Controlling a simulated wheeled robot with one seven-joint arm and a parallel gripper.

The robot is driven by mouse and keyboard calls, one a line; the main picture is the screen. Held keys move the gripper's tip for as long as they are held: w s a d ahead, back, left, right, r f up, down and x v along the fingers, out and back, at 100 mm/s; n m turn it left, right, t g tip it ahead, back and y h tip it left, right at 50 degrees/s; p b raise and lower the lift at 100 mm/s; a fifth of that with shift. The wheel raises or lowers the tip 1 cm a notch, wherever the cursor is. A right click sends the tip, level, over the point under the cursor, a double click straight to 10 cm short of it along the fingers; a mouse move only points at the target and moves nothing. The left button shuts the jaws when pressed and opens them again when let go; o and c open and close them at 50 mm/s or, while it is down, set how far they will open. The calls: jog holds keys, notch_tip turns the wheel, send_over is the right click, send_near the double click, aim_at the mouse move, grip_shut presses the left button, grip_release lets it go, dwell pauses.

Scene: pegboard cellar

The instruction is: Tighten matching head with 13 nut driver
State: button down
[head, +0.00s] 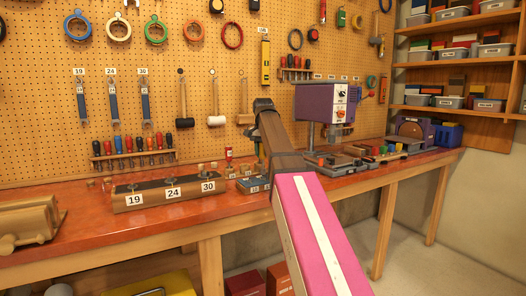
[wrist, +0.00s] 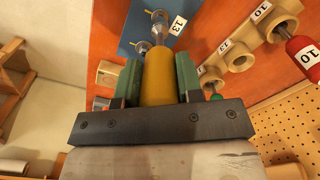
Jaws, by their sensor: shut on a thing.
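In the wrist view my gripper (wrist: 158,82) is shut on the yellow handle (wrist: 158,80) of a nut driver, with a green finger on each side. The driver's metal shaft (wrist: 158,22) points away over a blue plate (wrist: 133,22), beside a label reading 13. I cannot tell whether its tip touches a bolt head. Another metal head (wrist: 143,47) shows on the plate, left of the shaft.
A wooden rack (wrist: 245,50) with round holders labelled 10 and 13 stands right of the plate. It holds a red driver (wrist: 304,57) labelled 10. A long block (head: 170,193) labelled 19, 24 and 30 lies left on the bench. A purple machine (head: 327,103) stands at right.

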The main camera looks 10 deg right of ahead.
jog(key=shift+f, duration=0.9)
dwell(0.7)
